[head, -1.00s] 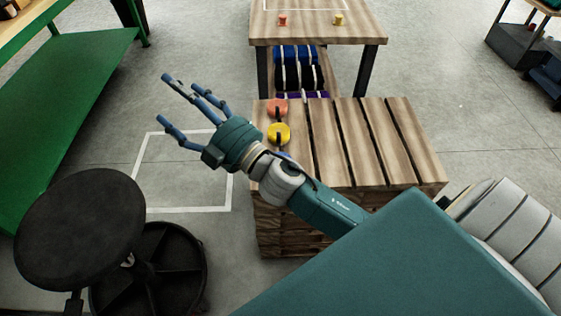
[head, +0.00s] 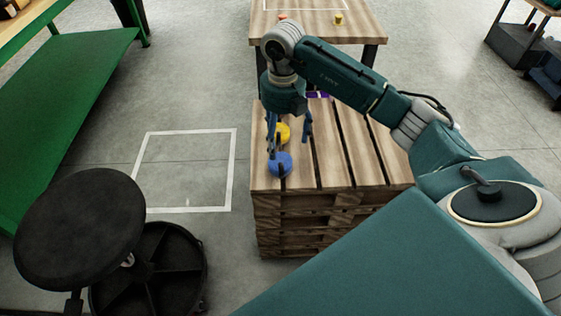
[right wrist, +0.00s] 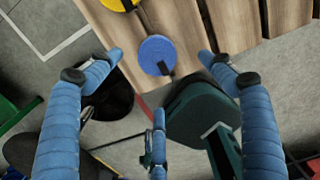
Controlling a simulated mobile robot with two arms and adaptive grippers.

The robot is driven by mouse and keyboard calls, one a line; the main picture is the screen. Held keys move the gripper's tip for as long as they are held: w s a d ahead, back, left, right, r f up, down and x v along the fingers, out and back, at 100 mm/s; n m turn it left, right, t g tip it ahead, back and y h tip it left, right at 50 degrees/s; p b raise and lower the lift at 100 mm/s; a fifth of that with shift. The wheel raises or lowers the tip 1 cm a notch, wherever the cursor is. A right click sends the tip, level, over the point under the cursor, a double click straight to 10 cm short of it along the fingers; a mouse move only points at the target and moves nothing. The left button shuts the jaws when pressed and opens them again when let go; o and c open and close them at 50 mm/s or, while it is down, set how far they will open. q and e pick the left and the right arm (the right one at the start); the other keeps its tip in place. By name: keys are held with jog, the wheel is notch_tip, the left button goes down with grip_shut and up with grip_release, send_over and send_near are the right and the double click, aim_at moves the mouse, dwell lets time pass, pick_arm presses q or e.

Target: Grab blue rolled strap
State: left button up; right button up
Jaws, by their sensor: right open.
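The blue rolled strap (head: 280,165) lies flat near the front left corner of the slatted wooden pallet stack (head: 345,170). In the right wrist view the blue strap (right wrist: 157,55) appears as a round disc with a dark tab, between the spread fingertips. My right gripper (head: 289,148) points down over the pallet's left edge, its fingers open and empty. In the wrist view the open right gripper (right wrist: 160,76) shows three blue fingers around the strap's outline, with no clear contact. My left gripper is out of view.
A yellow rolled strap (head: 283,132) lies just behind the blue one and is partly covered by my fingers. A wooden table (head: 365,30) stands behind the pallets. A black stool (head: 80,235) is at the lower left. The pallet's right side is clear.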

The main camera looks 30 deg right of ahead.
send_over(280, 160)
jog(key=f, duration=0.4)
jog(key=shift+s+d+f, duration=0.15)
jog(key=shift+s+d, duration=0.1)
jog(key=shift+w+a+f+b, duration=0.1)
jog(key=shift+f+b, duration=0.25)
jog(key=shift+f, duration=1.1)
jog(key=shift+w+a+f+b, duration=0.1)
jog(key=shift+f+b, duration=0.2)
jog(key=shift+f, duration=1.15)
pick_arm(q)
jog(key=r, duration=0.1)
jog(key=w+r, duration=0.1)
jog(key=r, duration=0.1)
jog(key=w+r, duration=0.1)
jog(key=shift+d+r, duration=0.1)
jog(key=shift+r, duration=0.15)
pick_arm(e)
jog(key=c, duration=1.4)
jog(key=shift+r, duration=0.1)
